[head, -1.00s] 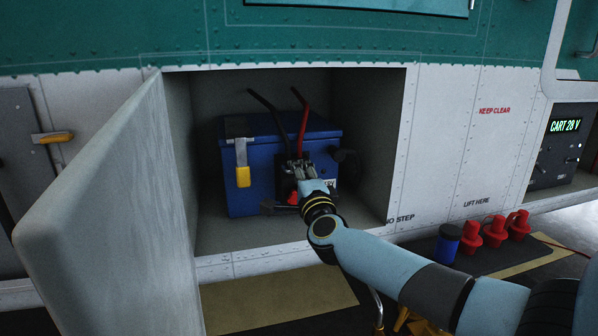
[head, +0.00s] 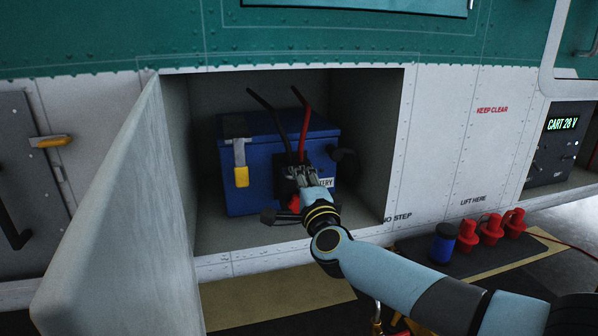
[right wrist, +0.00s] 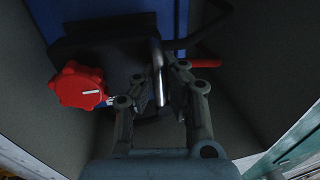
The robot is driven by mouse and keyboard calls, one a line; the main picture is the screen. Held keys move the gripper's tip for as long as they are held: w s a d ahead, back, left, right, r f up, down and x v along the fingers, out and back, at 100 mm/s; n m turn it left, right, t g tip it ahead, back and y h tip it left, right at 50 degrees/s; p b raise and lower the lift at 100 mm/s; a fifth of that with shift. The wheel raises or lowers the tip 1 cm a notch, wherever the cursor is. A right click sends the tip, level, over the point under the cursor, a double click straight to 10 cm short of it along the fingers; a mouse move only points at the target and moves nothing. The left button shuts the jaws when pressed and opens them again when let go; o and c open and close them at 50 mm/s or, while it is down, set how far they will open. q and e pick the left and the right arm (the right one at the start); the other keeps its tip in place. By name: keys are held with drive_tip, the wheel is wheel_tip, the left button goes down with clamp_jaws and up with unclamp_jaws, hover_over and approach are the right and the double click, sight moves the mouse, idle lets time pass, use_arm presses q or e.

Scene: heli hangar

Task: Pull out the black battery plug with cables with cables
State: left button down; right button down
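The black battery plug (head: 285,187) is at the front of the blue battery (head: 250,180) in the open bay. A black and a red cable (head: 303,125) rise behind my gripper. My right gripper (head: 300,174) is at the plug and hides part of it. In the right wrist view, the fingers of my right gripper (right wrist: 160,85) are drawn in on both sides of a narrow grey bar of the plug. The plug's red knob (right wrist: 80,86) is left of the fingers. Finger contact is partly hidden. My left gripper is out of view.
The bay door (head: 125,210) stands open at the left. A yellow-tipped strap (head: 241,165) hangs on the battery. A blue cap (head: 444,243) and red plugs (head: 490,230) stand below right. The bay walls leave little side room.

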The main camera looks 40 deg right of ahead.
drive_tip(key=c, duration=1.5)
unclamp_jaws()
drive_tip(key=shift+s+a+f, duration=0.15)
drive_tip(key=shift+s+a, duration=0.05)
drive_tip(key=shift+s, duration=0.1)
drive_tip(key=shift+c, duration=0.2)
drive_tip(key=shift+o, duration=0.8)
drive_tip(key=shift+w, duration=0.1)
drive_tip(key=v, duration=1.2)
